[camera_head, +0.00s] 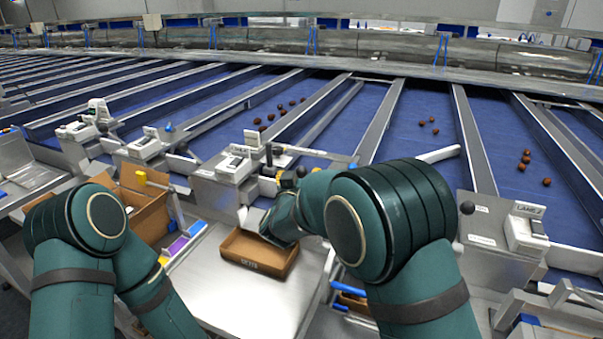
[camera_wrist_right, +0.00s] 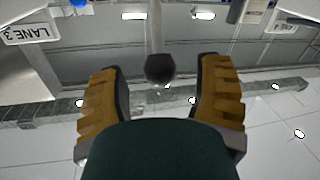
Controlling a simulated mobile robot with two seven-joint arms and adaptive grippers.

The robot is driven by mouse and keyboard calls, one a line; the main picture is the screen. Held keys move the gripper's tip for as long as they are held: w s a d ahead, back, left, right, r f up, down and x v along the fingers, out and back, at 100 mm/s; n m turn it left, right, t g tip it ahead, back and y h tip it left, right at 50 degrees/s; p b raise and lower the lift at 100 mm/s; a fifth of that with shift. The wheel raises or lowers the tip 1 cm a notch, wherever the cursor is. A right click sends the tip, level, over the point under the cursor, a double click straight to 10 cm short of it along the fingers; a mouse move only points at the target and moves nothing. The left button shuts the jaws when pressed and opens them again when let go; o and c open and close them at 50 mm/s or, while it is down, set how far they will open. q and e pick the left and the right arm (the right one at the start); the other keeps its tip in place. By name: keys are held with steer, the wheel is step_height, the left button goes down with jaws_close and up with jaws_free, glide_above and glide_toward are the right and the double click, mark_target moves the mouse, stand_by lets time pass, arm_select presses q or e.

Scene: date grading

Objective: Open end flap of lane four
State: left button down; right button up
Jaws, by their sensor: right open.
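In the right wrist view my right gripper (camera_wrist_right: 160,76) is open, its two ribbed tan fingers spread apart. A dark ball knob (camera_wrist_right: 160,67) on a pale stem shows between the fingertips, with gaps on both sides; its depth I cannot tell. A LANE 3 label (camera_wrist_right: 27,33) is at the upper left there. In the head view my right arm reaches toward the lane end unit (camera_head: 226,170) left of centre; its label (camera_head: 252,138) seems to read LANE 4. The arm hides much of my right gripper and the nearby lane ends. My left gripper is out of view.
A brown tray (camera_head: 258,262) sits on the metal shelf (camera_head: 225,300) below my right forearm. A cardboard box (camera_head: 147,212) and coloured blocks (camera_head: 180,243) are at left. Brown dates (camera_head: 283,112) lie on the blue lanes. A LANE 2 unit (camera_head: 525,235) stands at right.

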steer(key=shift+w+d, duration=0.2)
steer(key=shift+w, duration=0.8)
jaws_close()
steer(key=shift+d, duration=0.1)
